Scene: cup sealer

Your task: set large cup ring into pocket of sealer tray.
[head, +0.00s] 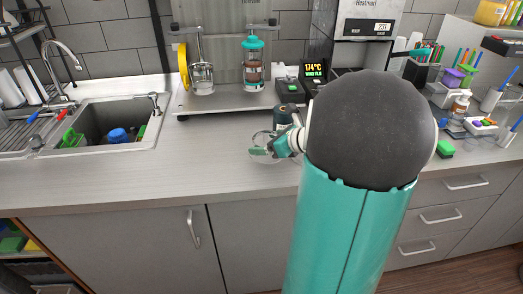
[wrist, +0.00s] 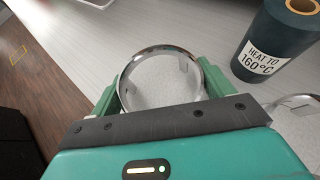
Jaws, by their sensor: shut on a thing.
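My gripper (wrist: 162,86) is shut on a shiny, round metal-looking ring (wrist: 160,48), with one green finger on each side of it. In the wrist view, the pale counter shows through its opening. In the head view, my gripper (head: 270,149) is over the front of the counter, and the ring (head: 254,139) shows only as a faint outline. I cannot tell whether the ring touches the counter. A second shiny rim (wrist: 294,98) shows at the right edge of the wrist view. I cannot make out the sealer tray or its pocket; my arm covers much of the counter.
A dark roll labelled "HEAT TO 160°C" (wrist: 268,45) stands close to the right of the held ring. The sink (head: 105,122) is at left; the counter (head: 150,180) between is clear.

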